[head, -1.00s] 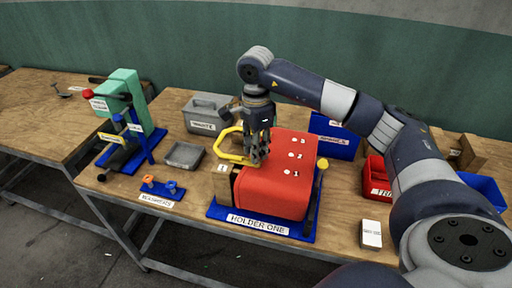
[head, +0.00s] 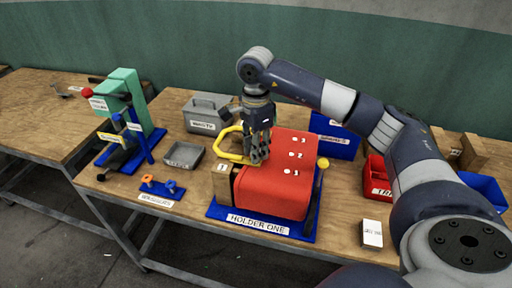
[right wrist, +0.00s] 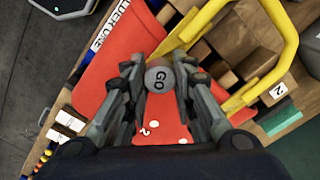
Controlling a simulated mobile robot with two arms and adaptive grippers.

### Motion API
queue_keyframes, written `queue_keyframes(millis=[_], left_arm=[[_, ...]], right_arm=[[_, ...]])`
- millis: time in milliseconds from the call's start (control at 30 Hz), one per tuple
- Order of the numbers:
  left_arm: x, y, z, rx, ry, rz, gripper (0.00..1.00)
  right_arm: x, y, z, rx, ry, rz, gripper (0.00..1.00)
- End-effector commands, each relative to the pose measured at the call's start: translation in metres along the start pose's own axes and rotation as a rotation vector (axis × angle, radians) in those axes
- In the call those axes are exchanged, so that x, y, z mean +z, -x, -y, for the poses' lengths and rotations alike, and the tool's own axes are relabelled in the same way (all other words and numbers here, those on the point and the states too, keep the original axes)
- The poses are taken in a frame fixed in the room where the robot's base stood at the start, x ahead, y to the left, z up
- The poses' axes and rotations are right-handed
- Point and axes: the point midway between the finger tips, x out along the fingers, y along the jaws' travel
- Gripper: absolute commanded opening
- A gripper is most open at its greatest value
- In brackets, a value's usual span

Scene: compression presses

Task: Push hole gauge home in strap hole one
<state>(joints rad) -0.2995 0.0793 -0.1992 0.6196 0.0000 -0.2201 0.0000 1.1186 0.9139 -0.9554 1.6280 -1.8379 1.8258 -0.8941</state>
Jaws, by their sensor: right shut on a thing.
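My right gripper (head: 259,155) points down at the left edge of the red strap (head: 275,185), beside the yellow handle (head: 228,145). In the head view the fingers hide the gauge. Whether its tip is in a hole, and how deep, cannot be told. White spots with numbers 1, 2 and 3 mark the strap top; the spot by number 1 (head: 288,171) is nearest the front. My left gripper is not in view.
The strap lies over a blue base labelled HOLDER ONE (head: 262,225). A green press (head: 128,100) is farther left. Red bin (head: 376,182) and white block (head: 372,233) are right.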

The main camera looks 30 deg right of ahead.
Motion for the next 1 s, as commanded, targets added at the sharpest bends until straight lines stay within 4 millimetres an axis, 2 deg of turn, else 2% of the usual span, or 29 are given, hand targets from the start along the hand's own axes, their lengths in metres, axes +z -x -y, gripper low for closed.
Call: queue_keyframes(millis=[900,933,1000], left_arm=[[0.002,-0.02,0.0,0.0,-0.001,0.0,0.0],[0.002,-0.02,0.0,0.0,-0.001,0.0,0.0],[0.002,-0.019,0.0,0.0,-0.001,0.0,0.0]], right_arm=[[0.0,-0.024,0.0,0.0,0.0,0.0,0.0],[0.0,-0.024,0.0,0.0,0.0,0.0,0.27],[0.0,-0.023,0.0,0.0,0.0,0.0,0.43]])
